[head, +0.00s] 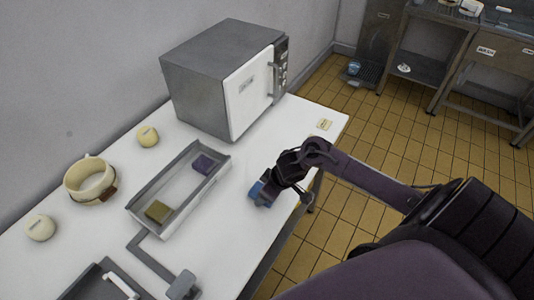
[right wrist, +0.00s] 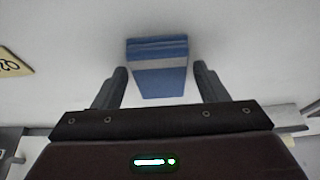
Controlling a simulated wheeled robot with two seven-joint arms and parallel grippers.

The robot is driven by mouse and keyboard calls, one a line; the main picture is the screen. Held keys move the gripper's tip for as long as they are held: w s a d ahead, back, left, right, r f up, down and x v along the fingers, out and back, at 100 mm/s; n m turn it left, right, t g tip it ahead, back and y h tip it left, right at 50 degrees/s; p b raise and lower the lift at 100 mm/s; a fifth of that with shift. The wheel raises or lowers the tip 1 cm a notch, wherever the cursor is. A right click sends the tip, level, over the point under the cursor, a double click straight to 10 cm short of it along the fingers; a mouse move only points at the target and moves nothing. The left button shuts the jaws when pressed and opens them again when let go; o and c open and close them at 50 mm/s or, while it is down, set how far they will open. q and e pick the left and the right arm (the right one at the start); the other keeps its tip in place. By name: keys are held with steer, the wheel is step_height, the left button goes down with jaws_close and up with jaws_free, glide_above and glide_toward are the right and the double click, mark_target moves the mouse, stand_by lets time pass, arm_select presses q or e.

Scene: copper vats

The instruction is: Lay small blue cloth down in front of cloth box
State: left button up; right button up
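The small blue cloth (head: 256,189) is at the right part of the white table, right of the cloth box (head: 133,208) and apart from it. The box is a grey open tray holding a purple cloth (head: 203,165) and an olive-yellow cloth (head: 158,211). My right gripper (head: 268,191) is at the blue cloth and partly hides it. In the right wrist view, the folded blue cloth (right wrist: 160,75) lies between the spread fingers of my right gripper (right wrist: 160,68), with a gap at the right finger. Whether it rests fully on the table is unclear. My left gripper is not in view.
A grey microwave (head: 215,85) stands at the back. A cream pot (head: 90,180) and two round cream items (head: 147,136) (head: 40,228) are at the left. A grey angled object (head: 150,250) lies before the box. A yellow label (head: 325,124) is near the right edge.

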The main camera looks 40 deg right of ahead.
steer(key=shift+o, duration=0.6)
steer(key=shift+r, duration=0.1)
steer(key=shift+r, duration=0.25)
steer(key=p+v, duration=0.1)
steer(key=v, duration=1)
steer(key=shift+s+r, duration=0.2)
steer(key=shift+r, duration=0.15)
